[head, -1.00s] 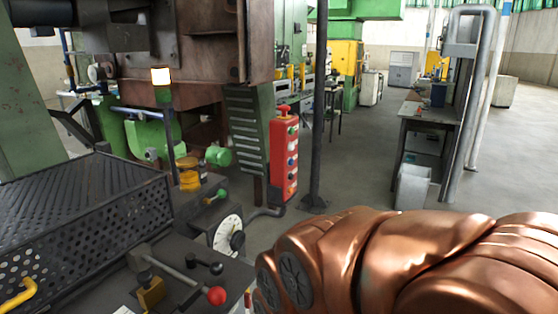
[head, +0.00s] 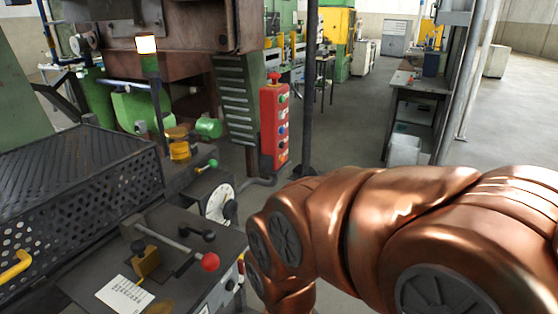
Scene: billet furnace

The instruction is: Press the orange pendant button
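The red pendant box (head: 273,128) stands upright left of the dark post, in the middle of the head view. A red mushroom knob sits on its top. Several small buttons run down its right-hand face, among them a green one near the top and a blue one about halfway down. A small orange-looking spot (head: 284,157) shows near the bottom of that face, too small to tell for sure as the orange button. My copper arm fills the lower right, nearer than the pendant and apart from it in the picture. My gripper is not in view.
A control desk (head: 165,255) with a red-knobbed lever and a white dial (head: 219,203) is at the lower left. A perforated guard (head: 85,185) stands beside it. A dark post (head: 309,100) rises right of the pendant. A workbench (head: 420,90) stands at right, with open floor around it.

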